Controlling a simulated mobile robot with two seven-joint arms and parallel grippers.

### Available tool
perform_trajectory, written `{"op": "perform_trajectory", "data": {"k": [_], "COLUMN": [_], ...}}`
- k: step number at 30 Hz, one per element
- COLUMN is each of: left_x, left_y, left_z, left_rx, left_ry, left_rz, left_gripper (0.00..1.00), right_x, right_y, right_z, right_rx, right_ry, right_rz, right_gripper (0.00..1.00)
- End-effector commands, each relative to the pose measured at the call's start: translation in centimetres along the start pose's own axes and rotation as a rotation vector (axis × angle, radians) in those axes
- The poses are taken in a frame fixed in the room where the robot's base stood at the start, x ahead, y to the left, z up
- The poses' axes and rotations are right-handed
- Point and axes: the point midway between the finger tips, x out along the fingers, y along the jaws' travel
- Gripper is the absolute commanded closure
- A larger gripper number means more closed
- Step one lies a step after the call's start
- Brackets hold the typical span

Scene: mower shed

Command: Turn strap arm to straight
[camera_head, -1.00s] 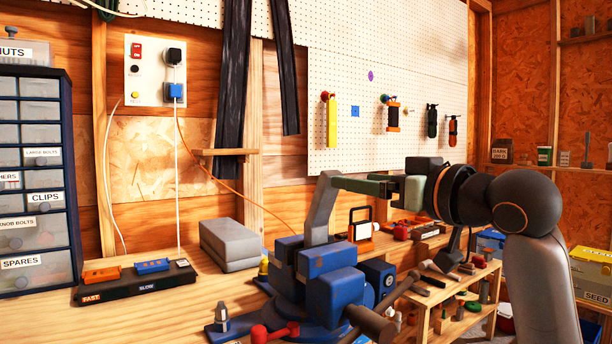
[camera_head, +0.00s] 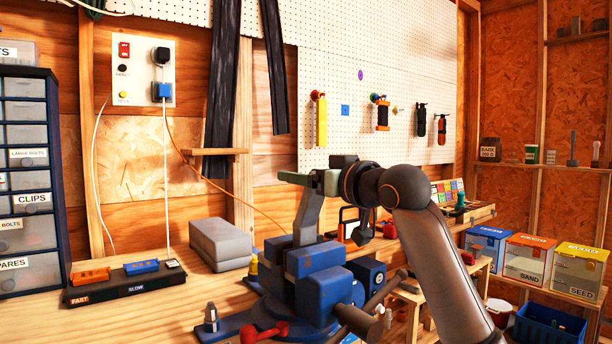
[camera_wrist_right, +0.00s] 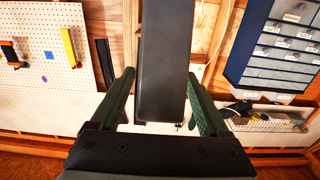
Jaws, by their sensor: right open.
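The strap arm, a grey flat bar (camera_head: 308,216), rises from the blue vise (camera_head: 318,272) on the bench and leans slightly right in the head view. My right gripper (camera_head: 298,178) is at its upper end, with green fingers reaching left across it. In the right wrist view the dark bar (camera_wrist_right: 165,65) stands between the two spread fingers of my right gripper (camera_wrist_right: 160,100), which is open. Gaps show on both sides of the bar there. The bar's top is partly hidden by the gripper in the head view. My left gripper is not in view.
A red-handled tool (camera_head: 264,332) lies by the vise base. A grey box (camera_head: 220,243) and a black switch tray (camera_head: 125,287) stand on the bench to the left. The pegboard (camera_head: 350,60) with hung tools is behind. Labelled bins (camera_head: 527,260) sit at right.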

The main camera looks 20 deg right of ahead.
Motion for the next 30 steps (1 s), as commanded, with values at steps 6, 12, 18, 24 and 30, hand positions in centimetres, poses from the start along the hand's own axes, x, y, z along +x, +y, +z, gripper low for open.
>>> {"op": "perform_trajectory", "data": {"k": [6,12,18,24,30], "left_x": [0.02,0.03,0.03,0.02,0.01], "left_y": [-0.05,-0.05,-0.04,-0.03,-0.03], "left_z": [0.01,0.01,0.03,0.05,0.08], "left_rx": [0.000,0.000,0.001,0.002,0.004], "left_ry": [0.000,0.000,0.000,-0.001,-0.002], "left_rz": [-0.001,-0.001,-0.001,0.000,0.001], "left_gripper": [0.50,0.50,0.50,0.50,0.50], "right_x": [-0.02,-0.04,-0.04,-0.05,-0.04], "right_y": [-0.01,0.01,0.01,0.02,0.02], "right_z": [-0.01,-0.01,-0.01,0.00,0.01], "right_rx": [0.000,0.000,0.000,0.000,0.000], "right_ry": [0.000,0.000,0.000,0.000,0.000], "right_rz": [0.000,0.000,0.000,0.000,0.000], "right_gripper": [0.26,0.48,0.71,0.93,1.00]}}
